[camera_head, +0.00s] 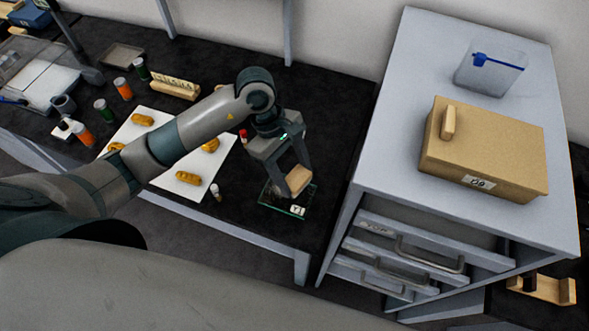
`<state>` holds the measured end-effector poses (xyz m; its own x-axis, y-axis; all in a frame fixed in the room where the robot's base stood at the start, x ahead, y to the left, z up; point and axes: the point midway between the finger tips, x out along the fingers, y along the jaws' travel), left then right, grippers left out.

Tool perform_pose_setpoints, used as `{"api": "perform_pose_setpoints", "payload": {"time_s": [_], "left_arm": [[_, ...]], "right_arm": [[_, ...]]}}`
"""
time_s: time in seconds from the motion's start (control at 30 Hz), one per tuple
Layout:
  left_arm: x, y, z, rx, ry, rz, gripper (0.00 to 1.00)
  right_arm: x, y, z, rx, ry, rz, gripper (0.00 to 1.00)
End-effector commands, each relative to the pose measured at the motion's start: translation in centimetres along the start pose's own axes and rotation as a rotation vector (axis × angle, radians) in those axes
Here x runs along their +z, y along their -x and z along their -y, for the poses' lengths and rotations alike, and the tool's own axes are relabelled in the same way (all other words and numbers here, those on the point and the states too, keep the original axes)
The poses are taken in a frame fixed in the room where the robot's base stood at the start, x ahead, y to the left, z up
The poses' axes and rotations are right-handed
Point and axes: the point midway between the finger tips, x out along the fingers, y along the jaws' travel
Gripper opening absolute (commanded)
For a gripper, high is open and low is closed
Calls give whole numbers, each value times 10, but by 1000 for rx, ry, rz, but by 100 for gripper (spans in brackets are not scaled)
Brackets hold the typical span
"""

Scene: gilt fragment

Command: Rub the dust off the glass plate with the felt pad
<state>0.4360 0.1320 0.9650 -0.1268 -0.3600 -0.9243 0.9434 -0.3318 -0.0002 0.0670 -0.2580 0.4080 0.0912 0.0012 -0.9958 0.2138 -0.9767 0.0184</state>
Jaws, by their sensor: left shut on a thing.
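My left gripper (292,186) comes in from the left and points down over the right end of the dark table. It is shut on a tan felt pad (298,180). The glass plate (276,203) lies on the table directly beneath, a dark see-through square with pale greenish edges and a small white label marked Y1 at its right corner. The pad is over the plate's upper right part; I cannot tell whether it touches the glass. Dust on the plate is too faint to make out. My right gripper is not in view.
A white sheet with several golden fragments (188,178) lies left of the plate, with small vials (215,191) near it. A grey drawer cabinet (386,130) stands close on the right, bearing a cardboard box (490,150) and a clear bin (490,75). Bottles and a tray stand farther left.

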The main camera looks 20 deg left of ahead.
Motion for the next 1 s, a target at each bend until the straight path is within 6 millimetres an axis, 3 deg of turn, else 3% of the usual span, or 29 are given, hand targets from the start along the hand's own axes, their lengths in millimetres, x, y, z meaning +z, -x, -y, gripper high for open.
{"api": "perform_pose_setpoints", "payload": {"time_s": [0.4,1.0], "left_arm": [[-12,-30,0,0,1,1,36],[-14,-33,0,1,0,0,36]], "right_arm": [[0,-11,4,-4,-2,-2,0],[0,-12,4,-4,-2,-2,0]]}}
